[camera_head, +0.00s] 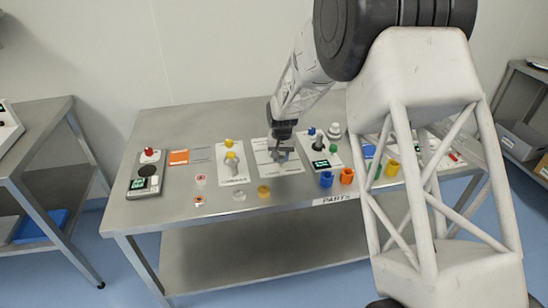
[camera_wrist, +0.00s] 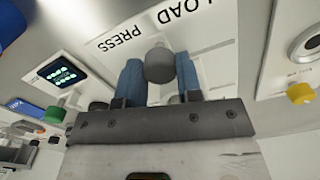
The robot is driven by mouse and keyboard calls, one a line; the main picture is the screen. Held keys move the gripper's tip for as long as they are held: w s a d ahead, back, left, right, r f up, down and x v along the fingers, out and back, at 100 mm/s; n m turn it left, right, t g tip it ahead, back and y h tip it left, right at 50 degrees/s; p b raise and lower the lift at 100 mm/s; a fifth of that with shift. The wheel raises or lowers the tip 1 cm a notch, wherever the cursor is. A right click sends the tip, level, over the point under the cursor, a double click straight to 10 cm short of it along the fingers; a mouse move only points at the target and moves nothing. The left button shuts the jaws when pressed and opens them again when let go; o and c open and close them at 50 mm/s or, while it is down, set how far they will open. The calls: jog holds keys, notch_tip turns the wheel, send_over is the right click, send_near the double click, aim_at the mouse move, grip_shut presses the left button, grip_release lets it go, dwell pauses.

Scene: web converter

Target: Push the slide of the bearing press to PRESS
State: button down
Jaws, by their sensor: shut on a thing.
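The bearing press has a white plate (camera_wrist: 225,30) with the words LOAD and PRESS, seen slanted in the wrist view. The plate (camera_head: 262,146) also shows in the head view, at the middle of the table. A grey, rounded slide knob (camera_wrist: 159,62) stands between the two blue fingers of my gripper (camera_wrist: 158,78). My gripper is shut on this knob, just below the printed words in the picture. In the head view my gripper (camera_head: 281,148) is low over the plate and hides part of the slide. The slide's exact place along its track cannot be told.
Left of the plate stands a panel with yellow knobs (camera_head: 231,160); right of it is a panel with a small screen (camera_head: 321,163). Blue (camera_head: 326,179) and orange (camera_head: 347,176) cups stand at front right. A control box with a red button (camera_head: 148,152) is far left.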

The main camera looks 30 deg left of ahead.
jog(key=shift+w+d, duration=0.1)
jog(key=shift+d, duration=0.05)
jog(key=c, duration=0.8)
grip_release()
jog(key=shift+r, duration=0.1)
jog(key=shift+r, duration=3.85)
